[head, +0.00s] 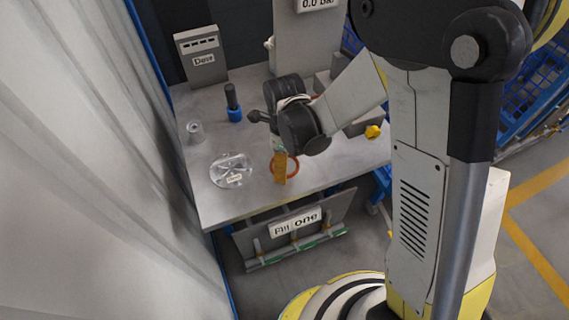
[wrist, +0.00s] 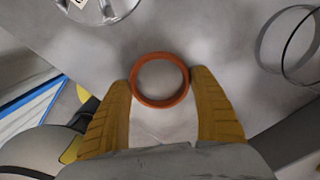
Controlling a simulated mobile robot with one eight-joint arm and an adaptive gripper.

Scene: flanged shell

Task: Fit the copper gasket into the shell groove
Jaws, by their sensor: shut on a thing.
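The copper gasket is an orange-brown ring (wrist: 160,102) between the two yellow fingers of my gripper (wrist: 162,82) in the wrist view. The fingertips touch its outer left and right sides. In the head view the gasket (head: 296,166) shows around my gripper's yellow fingertips (head: 282,176), above the front part of the table. A shiny, round flanged part with a small label (head: 231,170), which looks like the shell, lies on the table to the left of the gripper. Its edge shows at the top left of the wrist view (wrist: 100,10). Its groove cannot be made out.
The grey table (head: 209,205) also holds a small metal cup (head: 195,131), a black-and-blue upright tool (head: 234,105) and a labelled box (head: 201,58). A yellow knob (head: 373,131) is at the right. A curtain borders the left.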

